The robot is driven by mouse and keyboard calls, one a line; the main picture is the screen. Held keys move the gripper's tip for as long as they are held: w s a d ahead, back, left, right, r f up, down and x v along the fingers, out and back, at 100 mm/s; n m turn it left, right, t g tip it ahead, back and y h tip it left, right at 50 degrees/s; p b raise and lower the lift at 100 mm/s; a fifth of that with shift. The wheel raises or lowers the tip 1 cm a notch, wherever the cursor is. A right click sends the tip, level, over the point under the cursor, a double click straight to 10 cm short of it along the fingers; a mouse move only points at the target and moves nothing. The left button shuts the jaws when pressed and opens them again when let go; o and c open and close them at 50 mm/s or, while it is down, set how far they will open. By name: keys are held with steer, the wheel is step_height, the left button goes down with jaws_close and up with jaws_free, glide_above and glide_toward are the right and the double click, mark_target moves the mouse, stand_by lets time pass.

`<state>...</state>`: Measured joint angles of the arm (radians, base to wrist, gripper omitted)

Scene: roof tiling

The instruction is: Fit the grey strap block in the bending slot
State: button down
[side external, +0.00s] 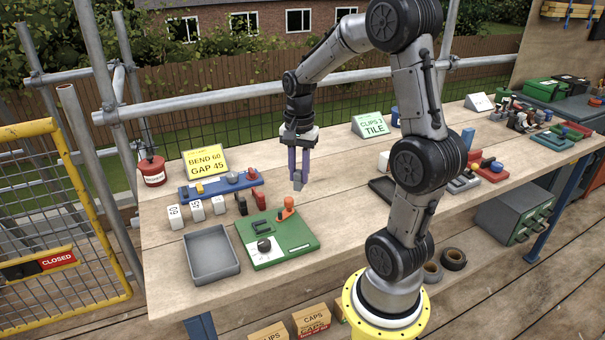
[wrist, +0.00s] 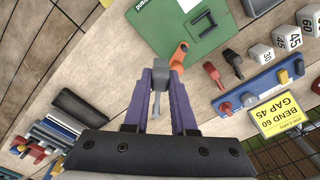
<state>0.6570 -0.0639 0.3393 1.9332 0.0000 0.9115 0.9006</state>
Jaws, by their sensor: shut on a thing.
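My gripper (side external: 297,180) is shut on the grey strap block (side external: 297,185), its purple fingers pointing down above the bench. In the wrist view the grey block (wrist: 158,72) shows between the fingertips. The green bending board (side external: 292,243) lies on the bench, below and left of my gripper, with a dark bracket-shaped slot (side external: 262,227), a dark knob on a white dial (side external: 264,244) and an orange lever (side external: 287,207). The block is apart from the board, off its lever side. The wrist view also shows the slot (wrist: 204,22) and the lever (wrist: 180,56).
A grey empty tray (side external: 212,255) stands left of the board. Behind it are white numbered blocks (side external: 197,211), black and red pieces (side external: 250,202) and a blue rack (side external: 222,184). A yellow sign (side external: 205,160) reads "BEND 60 GAP 45". Bare bench lies right of the board.

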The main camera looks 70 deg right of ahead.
steer(key=w+a+f+m, duration=0.3)
steer(key=w+a+m, duration=0.2)
steer(key=w+m, duration=0.35)
steer(key=shift+m, duration=0.35)
steer(key=shift+s+a+f, duration=0.1)
steer(key=shift+s+f, duration=0.05)
steer(key=shift+f, duration=3.3)
steer(key=shift+f, duration=0.55)
steer(key=c, duration=0.7)
jaws_free()
steer(key=shift+o, duration=0.2)
step_height(320, 180, up, 7)
